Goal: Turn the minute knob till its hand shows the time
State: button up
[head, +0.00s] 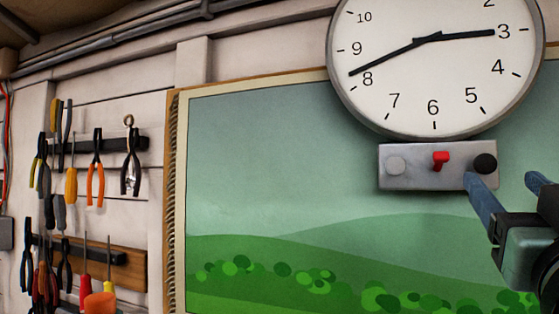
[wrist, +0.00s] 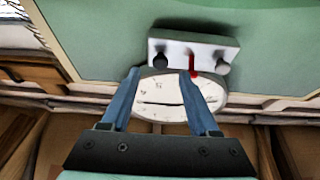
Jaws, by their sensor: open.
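The round white clock (head: 420,95) hangs on the wall. Its longer hand (head: 385,58) points between 8 and 9; its shorter hand (head: 465,35) points at about 3. Below it is a grey panel (head: 437,181) with a pale knob (head: 396,165) at left, a red lever (head: 440,160) in the middle and a black knob (head: 485,163) at right. My gripper (head: 500,178) is open beside the panel's right end. In the wrist view, upside down, the black knob (wrist: 160,61) shows between its fingertips (wrist: 160,73); contact cannot be told.
The red lever (wrist: 192,66) is close to one fingertip in the wrist view. A green landscape picture (head: 290,190) covers the wall behind the panel. Tool racks (head: 80,145) with pliers and screwdrivers hang at the left. The space left of the panel is clear.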

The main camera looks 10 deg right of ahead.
aim_at(487, 165)
jog(key=shift+p+x, duration=0.6)
jog(key=shift+x, duration=1.8)
jog(key=shift+a, duration=0.1)
grip_shut()
